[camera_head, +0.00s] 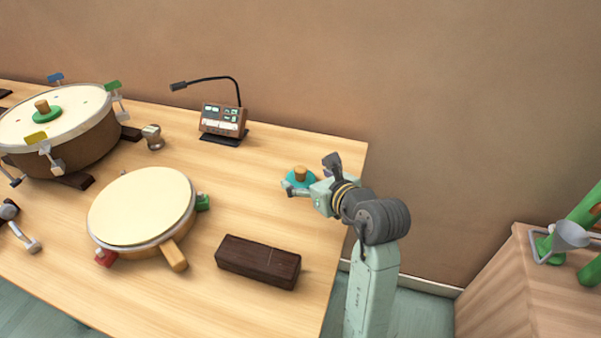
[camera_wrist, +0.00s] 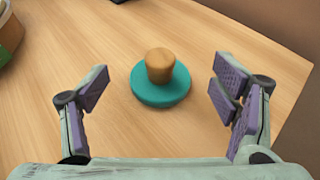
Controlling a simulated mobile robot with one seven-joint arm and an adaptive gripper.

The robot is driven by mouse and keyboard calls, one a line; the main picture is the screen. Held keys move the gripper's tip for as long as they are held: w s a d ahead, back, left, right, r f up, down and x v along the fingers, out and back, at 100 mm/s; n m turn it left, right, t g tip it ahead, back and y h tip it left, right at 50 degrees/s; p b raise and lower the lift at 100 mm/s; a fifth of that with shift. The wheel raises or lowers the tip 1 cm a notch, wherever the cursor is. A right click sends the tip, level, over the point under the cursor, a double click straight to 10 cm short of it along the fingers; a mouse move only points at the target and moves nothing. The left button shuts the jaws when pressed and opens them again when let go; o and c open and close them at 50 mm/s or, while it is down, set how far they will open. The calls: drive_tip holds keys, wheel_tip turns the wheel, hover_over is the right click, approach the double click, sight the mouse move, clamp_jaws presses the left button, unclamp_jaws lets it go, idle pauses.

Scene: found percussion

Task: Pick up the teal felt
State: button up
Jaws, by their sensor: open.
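The teal felt (camera_wrist: 160,92) is a round teal disc with a wooden knob (camera_wrist: 160,65) standing on its top. It lies on the wooden table near the right edge, and in the head view the teal felt (camera_head: 290,182) is partly hidden by my gripper. My gripper (camera_head: 312,175) is open, coming in from the right side of the table. In the wrist view my gripper (camera_wrist: 158,95) has its purple-padded fingers spread on either side of the disc, with clear gaps on both sides. Nothing is between the pads that touches them.
A dark wooden block (camera_head: 258,262) and a frame drum (camera_head: 142,207) lie on the table (camera_head: 220,205) to the left. A small console (camera_head: 223,121) with a gooseneck stands behind. A larger drum (camera_head: 70,145) with a green disc stands far left. Bare table surrounds the felt.

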drive_tip(key=shift+x, duration=1.2)
drive_tip(key=shift+c, duration=0.5)
drive_tip(key=c, duration=1.5)
